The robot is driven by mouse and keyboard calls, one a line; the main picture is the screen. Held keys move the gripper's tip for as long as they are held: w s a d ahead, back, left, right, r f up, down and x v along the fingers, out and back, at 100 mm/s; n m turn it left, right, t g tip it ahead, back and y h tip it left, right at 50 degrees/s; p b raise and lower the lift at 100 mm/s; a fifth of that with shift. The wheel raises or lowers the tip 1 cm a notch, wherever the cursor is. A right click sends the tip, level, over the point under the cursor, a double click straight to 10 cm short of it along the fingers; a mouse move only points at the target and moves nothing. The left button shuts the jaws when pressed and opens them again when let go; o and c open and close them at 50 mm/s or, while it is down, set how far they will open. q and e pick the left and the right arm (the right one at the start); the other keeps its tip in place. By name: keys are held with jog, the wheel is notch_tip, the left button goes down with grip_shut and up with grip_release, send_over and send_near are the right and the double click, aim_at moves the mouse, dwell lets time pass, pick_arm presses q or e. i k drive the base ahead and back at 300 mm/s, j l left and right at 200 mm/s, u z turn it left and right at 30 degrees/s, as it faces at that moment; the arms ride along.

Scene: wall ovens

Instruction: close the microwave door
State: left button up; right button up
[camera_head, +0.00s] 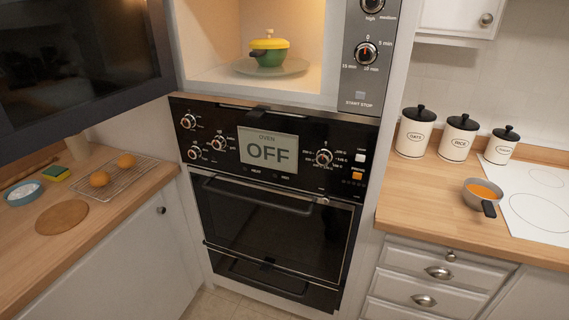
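The microwave (212,77) is at the top middle, above the oven, with its lit inside showing. Its dark door (75,60) stands wide open, swung out to the left over the left counter. A green pot with a yellow lid (269,50) sits inside on the round turntable (290,67). The control panel with two knobs and a start/stop button (361,70) is to the right of the opening. The door's upper part is cut off by the frame. Neither of my grippers shows in this view.
The oven (265,220) below is shut, its display reading OFF. The left counter (95,240) holds a rack (125,178) with two orange-brown round items, a sponge and a bowl. The right counter (425,210) holds three canisters (458,138) and a small pan (480,194).

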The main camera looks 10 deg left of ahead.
aim_at(69, 68)
jog(key=k+j+u, duration=0.15)
jog(key=k, duration=0.3)
jog(key=j, duration=0.65)
jog(key=i+j+u, duration=0.15)
jog(key=j, duration=0.55)
